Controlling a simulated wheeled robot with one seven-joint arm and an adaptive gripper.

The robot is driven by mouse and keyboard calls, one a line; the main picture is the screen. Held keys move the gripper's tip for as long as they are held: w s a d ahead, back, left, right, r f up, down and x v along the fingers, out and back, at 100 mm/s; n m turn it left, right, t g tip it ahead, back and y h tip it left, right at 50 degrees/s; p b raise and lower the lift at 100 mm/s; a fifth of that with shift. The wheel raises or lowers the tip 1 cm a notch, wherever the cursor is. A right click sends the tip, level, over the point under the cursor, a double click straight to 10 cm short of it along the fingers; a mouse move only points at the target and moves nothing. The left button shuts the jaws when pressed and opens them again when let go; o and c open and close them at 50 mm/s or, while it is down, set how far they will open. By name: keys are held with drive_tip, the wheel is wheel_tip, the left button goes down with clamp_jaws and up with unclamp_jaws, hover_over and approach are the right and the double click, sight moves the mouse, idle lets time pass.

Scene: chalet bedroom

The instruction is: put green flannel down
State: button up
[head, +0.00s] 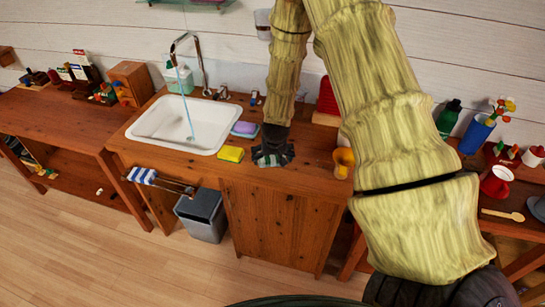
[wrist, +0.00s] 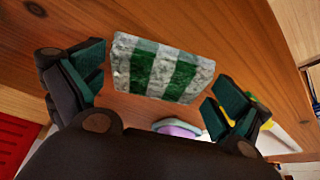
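The green flannel (wrist: 150,69), striped green and white-grey, lies on the wooden counter (wrist: 225,32) and shows between my fingers in the wrist view. My gripper (wrist: 158,68) is open, with one finger on each side of the flannel and a visible gap at both sides. In the head view my gripper (head: 272,150) points down at the counter, right of the yellow sponge (head: 231,154). There it hides most of the flannel, with only a small greenish patch showing below the fingers.
A white sink (head: 180,122) with running water is left of my gripper. A purple sponge (head: 245,128) sits beside the sink. A blue-striped towel (head: 142,175) hangs at the counter front, by a grey bin (head: 203,213).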

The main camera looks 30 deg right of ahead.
drive_tip(key=b+v, duration=0.2)
drive_tip(key=v, duration=1)
idle(0.4)
drive_tip(key=shift+a+r, duration=0.1)
idle(0.4)
